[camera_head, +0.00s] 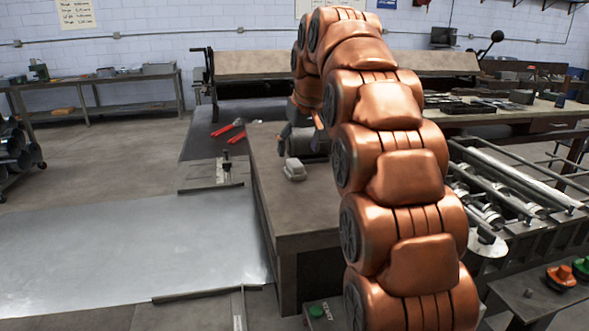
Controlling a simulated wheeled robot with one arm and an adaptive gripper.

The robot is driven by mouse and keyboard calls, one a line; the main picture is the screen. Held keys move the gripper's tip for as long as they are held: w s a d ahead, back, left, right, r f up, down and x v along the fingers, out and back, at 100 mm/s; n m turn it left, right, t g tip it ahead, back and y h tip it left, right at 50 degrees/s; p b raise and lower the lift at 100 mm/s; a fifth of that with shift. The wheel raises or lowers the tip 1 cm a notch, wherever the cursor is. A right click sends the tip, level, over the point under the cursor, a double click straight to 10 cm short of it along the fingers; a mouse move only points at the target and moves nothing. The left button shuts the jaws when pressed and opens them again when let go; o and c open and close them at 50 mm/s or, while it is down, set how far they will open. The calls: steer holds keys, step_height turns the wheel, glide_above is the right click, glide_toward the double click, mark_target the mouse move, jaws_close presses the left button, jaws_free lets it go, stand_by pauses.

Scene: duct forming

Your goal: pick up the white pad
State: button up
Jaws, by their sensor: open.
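A small whitish pad-like block (294,171) with a raised top lies on the brown workbench (305,211), near its left edge. I take it for the white pad. My gripper (300,134) is at the end of my copper-coloured arm, over the far part of the bench, behind the block in the picture. Its fingers are apart and nothing shows held between them. The gripper does not appear to touch the block. My arm hides part of the gripper and the right side of the bench.
A dark grey cylinder lies on the bench near my gripper. Red-handled pliers (230,127) lie on a dark surface behind. A large metal sheet (120,250) spreads at left. A roller machine (520,190) stands at right. The bench top in front of the block is clear.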

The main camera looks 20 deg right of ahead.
mark_target(295, 162)
steer(key=shift+w+a+f+p, duration=0.15)
steer(key=shift+f+p, duration=0.1)
steer(key=shift+f, duration=0.5)
steer(key=shift+w+a+f+p, duration=0.1)
steer(key=shift+f+p, duration=0.15)
steer(key=shift+f, duration=0.45)
steer(key=shift+p+x, duration=0.3)
steer(key=shift+x, duration=1)
steer(key=c, duration=1.3)
steer(key=shift+o, duration=0.2)
steer(key=shift+r, duration=0.2)
steer(key=shift+w+r+b, duration=0.1)
steer(key=shift+r+b, duration=0.45)
steer(key=shift+r, duration=4.25)
